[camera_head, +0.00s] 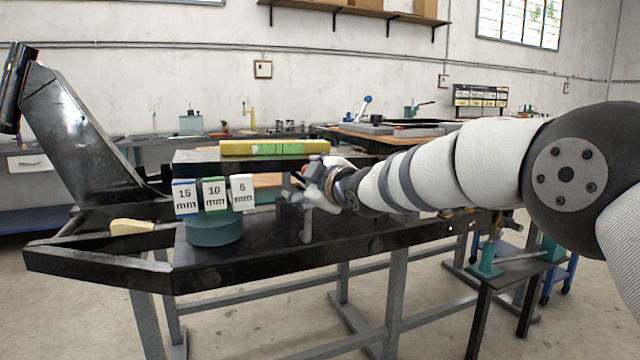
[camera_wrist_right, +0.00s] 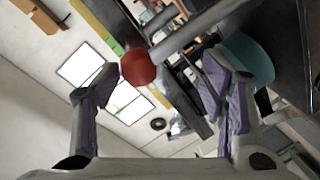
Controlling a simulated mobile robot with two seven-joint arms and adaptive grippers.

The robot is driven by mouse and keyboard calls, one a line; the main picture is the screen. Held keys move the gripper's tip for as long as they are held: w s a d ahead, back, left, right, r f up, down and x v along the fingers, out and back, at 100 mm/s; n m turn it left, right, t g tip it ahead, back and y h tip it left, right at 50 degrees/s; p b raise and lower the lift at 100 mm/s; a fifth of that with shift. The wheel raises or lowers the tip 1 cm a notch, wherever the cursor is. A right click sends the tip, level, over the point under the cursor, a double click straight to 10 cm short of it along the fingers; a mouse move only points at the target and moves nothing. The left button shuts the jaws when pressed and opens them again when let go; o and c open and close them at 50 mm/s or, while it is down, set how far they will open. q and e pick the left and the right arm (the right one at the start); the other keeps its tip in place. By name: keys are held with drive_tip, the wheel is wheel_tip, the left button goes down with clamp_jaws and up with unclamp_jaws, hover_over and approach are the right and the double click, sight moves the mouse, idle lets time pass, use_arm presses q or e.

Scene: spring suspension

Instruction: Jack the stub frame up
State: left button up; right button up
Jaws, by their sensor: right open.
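The stub frame (camera_head: 330,251) is a long black steel frame on grey legs, with a raised black bar (camera_head: 200,163) over it. A yellow and green level (camera_head: 275,147) lies on that bar. A teal cylinder (camera_head: 214,229) sits on the frame below the bar; it also shows in the right wrist view (camera_wrist_right: 248,60). My right gripper (camera_head: 308,186) is beside the bar's right end. In the right wrist view its fingers (camera_wrist_right: 160,80) are apart, and a red ball knob (camera_wrist_right: 138,68) on a grey rod (camera_wrist_right: 195,32) appears between the fingertips, nearer the left one. Contact is not visible. My left gripper is out of view.
Tags marked 15 mm (camera_head: 185,197), 10 mm (camera_head: 214,193) and 5 mm (camera_head: 242,191) stand before the bar. A cream wedge-like block (camera_head: 131,227) lies on the frame's left part. A small dark table (camera_head: 512,268) stands at right. Workbenches line the back wall.

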drive_tip(key=v, duration=1)
drive_tip(key=shift+d+f, duration=0.15)
drive_tip(key=shift+f, duration=0.05)
drive_tip(key=s+d+f+m+g+h+p, duration=0.1)
drive_tip(key=s+d+f+m+g, duration=0.15)
drive_tip(key=s+f, duration=0.6)
drive_tip(key=s+d+f+m+g+h+p, duration=0.1)
drive_tip(key=s+d+f+m+g, duration=0.15)
drive_tip(key=f, duration=1.05)
drive_tip(key=s+d+f+m+g+h+p, duration=0.1)
drive_tip(key=s+d+f+m+g, duration=0.15)
drive_tip(key=s+f, duration=0.6)
drive_tip(key=s+d+f+m+g+h, duration=0.1)
drive_tip(key=s+d+f+m+g, duration=0.25)
drive_tip(key=s+f, duration=0.8)
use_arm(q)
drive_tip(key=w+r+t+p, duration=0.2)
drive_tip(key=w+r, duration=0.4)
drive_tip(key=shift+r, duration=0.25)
use_arm(e)
drive_tip(key=s+d+m+g+h, duration=0.1)
drive_tip(key=s+d+m+g, duration=0.1)
drive_tip(key=s, duration=1.2)
drive_tip(key=s+d+m+g+h, duration=0.1)
drive_tip(key=s+g, duration=0.3)
drive_tip(key=s, duration=1)
drive_tip(key=shift+s+d+m, duration=0.25)
drive_tip(key=shift+d+m, duration=0.45)
drive_tip(key=shift+d, duration=0.15)
